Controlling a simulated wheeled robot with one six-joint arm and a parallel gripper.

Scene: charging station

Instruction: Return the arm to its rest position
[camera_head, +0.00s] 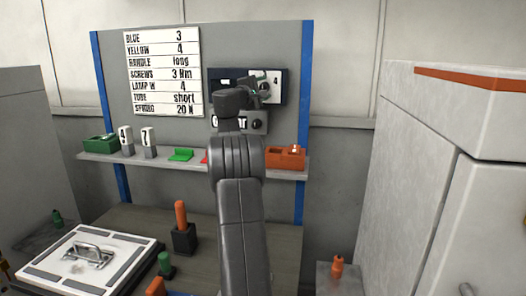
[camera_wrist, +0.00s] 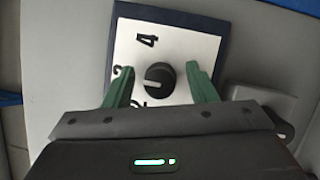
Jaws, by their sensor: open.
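My arm (camera_head: 240,215) reaches up and away from me toward the back panel in the head view. My gripper (camera_wrist: 160,88) is open, with its two green fingers on either side of a round black knob (camera_wrist: 159,76) in the wrist view. The knob sits on a white plate (camera_wrist: 185,48) marked with numbers, a 4 among them. In the head view the gripper (camera_head: 262,88) is small and partly hidden by the wrist, in front of the dark-framed dial panel (camera_head: 277,76).
A shelf (camera_head: 195,168) below the panel holds a green bin (camera_head: 100,143), numbered blocks and an orange bin (camera_head: 285,157). A white handled plate (camera_head: 85,262) and an orange-handled tool (camera_head: 181,215) are on the bench. A tall grey cabinet (camera_head: 410,180) stands at right.

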